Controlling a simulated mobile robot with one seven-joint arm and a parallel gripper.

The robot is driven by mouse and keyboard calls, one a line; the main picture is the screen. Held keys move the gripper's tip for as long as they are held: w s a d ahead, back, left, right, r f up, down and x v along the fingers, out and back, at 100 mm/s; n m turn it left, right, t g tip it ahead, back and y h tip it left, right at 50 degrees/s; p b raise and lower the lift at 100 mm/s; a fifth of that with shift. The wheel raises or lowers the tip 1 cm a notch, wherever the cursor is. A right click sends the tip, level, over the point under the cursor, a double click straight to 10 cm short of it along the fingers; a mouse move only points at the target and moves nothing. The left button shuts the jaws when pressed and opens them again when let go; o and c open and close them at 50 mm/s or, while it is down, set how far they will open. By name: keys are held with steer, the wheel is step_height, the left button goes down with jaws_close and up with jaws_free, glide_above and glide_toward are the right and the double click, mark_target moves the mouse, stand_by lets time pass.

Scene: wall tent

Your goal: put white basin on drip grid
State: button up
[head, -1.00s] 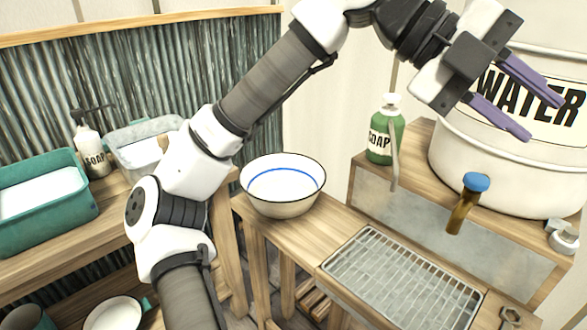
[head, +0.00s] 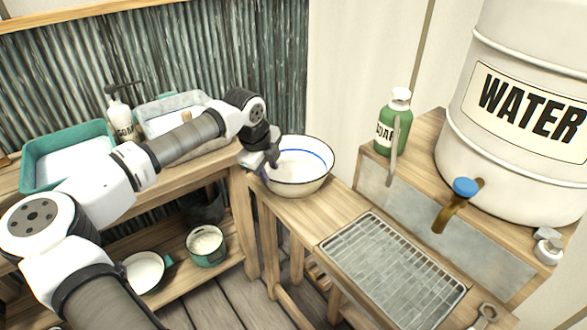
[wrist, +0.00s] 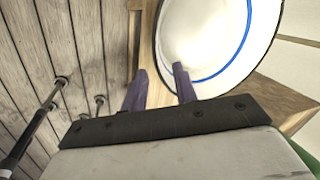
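The white basin (head: 310,178), with a blue ring inside and a dark rim, stands upright on the wooden bench in the head view. It also shows in the wrist view (wrist: 205,35). The drip grid (head: 392,268) is a bare wire rack over a grey tray, in front of the basin and to its right. My gripper (head: 266,168) is at the basin's left rim, its fingers mostly hidden in the head view. In the wrist view its purple fingers (wrist: 160,82) are apart, one over the basin's inside and one outside the rim. Whether they touch it is unclear.
The white water barrel (head: 520,140) with a blue-topped tap (head: 456,205) stands right, the tap projecting near the grid. A green soap bottle (head: 393,120) stands behind. A teal tub (head: 65,155) and a soap dispenser (head: 119,115) are left. The grid is clear.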

mark_target(277, 183)
steer(key=x, duration=0.2)
steer(key=p+x, duration=0.1)
steer(key=x, duration=0.1)
steer(key=d+p+x, duration=0.1)
steer(key=x, duration=0.1)
steer(key=shift+f, duration=0.65)
jaws_close()
steer(key=shift+w, duration=0.1)
